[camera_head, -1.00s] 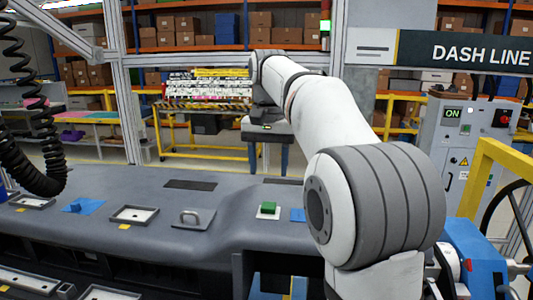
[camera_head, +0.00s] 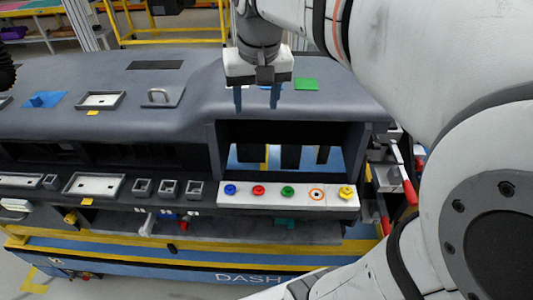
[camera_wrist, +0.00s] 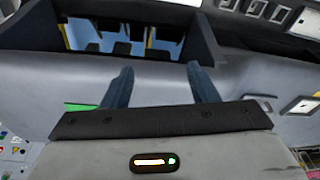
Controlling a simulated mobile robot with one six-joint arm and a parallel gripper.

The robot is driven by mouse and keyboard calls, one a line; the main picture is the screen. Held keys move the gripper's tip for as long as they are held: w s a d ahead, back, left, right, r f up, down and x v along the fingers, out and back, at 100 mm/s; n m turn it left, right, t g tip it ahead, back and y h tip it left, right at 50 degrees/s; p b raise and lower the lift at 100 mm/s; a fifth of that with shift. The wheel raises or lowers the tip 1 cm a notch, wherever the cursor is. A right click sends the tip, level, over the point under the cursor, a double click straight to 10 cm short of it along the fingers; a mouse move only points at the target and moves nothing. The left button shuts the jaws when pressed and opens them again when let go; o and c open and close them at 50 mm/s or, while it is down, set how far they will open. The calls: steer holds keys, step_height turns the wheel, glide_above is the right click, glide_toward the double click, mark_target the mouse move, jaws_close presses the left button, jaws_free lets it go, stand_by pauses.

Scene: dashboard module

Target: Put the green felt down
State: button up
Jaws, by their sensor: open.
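A flat green piece that looks like the green felt (camera_head: 306,84) lies on the grey dashboard top (camera_head: 190,120), just right of my gripper. A strip of green (camera_wrist: 80,107) also shows in the wrist view, left of the fingers and partly covered by my gripper body. In the wrist view my gripper (camera_wrist: 160,69) also shows two spread, empty blue-grey fingers. A bit of blue shows behind the gripper, which hides the surface there.
A metal handle (camera_head: 160,96), a shallow tray (camera_head: 101,100) and a blue patch (camera_head: 46,99) sit left on the dashboard. Below the open bay (camera_head: 290,140) is a white panel (camera_head: 266,197) with several coloured knobs. My arm fills the right side.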

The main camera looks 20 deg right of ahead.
steer(key=s+f+n+t, duration=0.1)
steer(key=s+f, duration=0.9)
steer(key=f, duration=0.1)
steer(key=shift+s+a+f+n, duration=0.2)
steer(key=shift+s+a+n, duration=0.05)
steer(key=shift+a+n, duration=0.05)
